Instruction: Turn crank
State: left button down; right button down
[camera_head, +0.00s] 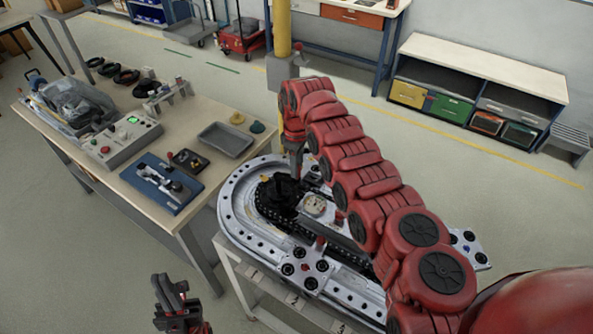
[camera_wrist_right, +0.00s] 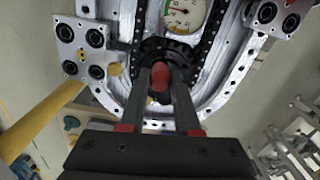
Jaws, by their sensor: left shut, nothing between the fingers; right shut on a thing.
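The ring track (camera_head: 238,190) is a silver oval frame with a black chain, standing on a light stand. In the right wrist view, the crank (camera_wrist_right: 160,77) shows a red knob handle over a dark toothed wheel (camera_wrist_right: 178,50). My right gripper (camera_head: 284,192) reaches down over the far left end of the track. Its fingers are closed on the red knob from both sides, as the right wrist view shows. My left gripper (camera_head: 178,308) is shut and empty, low at the front, left of the stand.
A round gauge (camera_head: 315,205) sits inside the track. A workbench (camera_head: 190,120) at left holds a control box (camera_head: 122,138), a grey tray (camera_head: 225,139) and a blue tool tray (camera_head: 160,183). A yellow post (camera_head: 282,30) stands behind the track. Floor at front left is clear.

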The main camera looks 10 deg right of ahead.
jog(key=w+n+b, duration=0.1)
jog(key=b, duration=0.3)
jog(key=shift+d+f+b, duration=0.15)
jog(key=shift+b, duration=0.15)
jog(key=shift+n+b, duration=0.4)
jog(key=shift+b, duration=0.05)
jog(key=shift+r, duration=0.3)
jog(key=c, duration=0.6)
grip_release()
